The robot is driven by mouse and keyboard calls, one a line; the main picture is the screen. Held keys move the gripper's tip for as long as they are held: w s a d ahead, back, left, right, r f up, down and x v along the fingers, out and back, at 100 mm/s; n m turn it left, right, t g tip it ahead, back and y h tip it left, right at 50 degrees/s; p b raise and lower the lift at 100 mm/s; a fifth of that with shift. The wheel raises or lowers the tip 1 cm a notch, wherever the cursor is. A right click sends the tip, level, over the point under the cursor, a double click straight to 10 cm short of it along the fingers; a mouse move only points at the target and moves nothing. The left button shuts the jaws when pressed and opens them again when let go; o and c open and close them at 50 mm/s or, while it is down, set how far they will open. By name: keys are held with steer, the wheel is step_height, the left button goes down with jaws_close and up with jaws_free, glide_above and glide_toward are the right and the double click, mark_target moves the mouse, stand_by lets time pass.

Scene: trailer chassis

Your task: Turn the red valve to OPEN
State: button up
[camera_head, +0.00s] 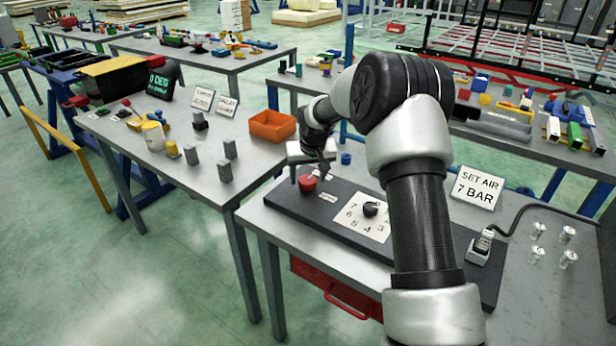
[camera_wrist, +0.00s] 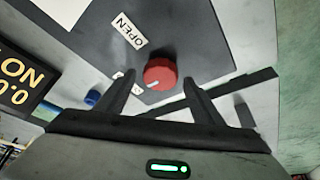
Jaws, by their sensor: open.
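The red valve (camera_head: 307,183) is a round knob at the left end of a dark panel (camera_head: 340,226). In the wrist view the valve (camera_wrist: 161,71) lies between my fingertips, with a gap visible on each side. A short white mark on the knob points toward the lower left of that view. The white OPEN label (camera_wrist: 128,31) is to the knob's upper left. Another small label (camera_wrist: 134,87) is mostly hidden behind the left finger. My gripper (camera_wrist: 159,80) is open and empty; in the head view it is above the valve.
The panel also carries a black dial (camera_head: 370,209) on a numbered plate. A SET AIR 7 BAR sign (camera_head: 478,187), a cabled connector (camera_head: 484,243) and several small clear pieces are to the right. An orange bin (camera_head: 272,126) stands on the left table. A blue cap (camera_head: 346,158) is behind the panel.

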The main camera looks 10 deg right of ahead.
steer(key=shift+w+f, duration=0.1)
steer(key=shift+f, duration=0.15)
steer(key=c, duration=1)
steer(key=shift+c, duration=0.2)
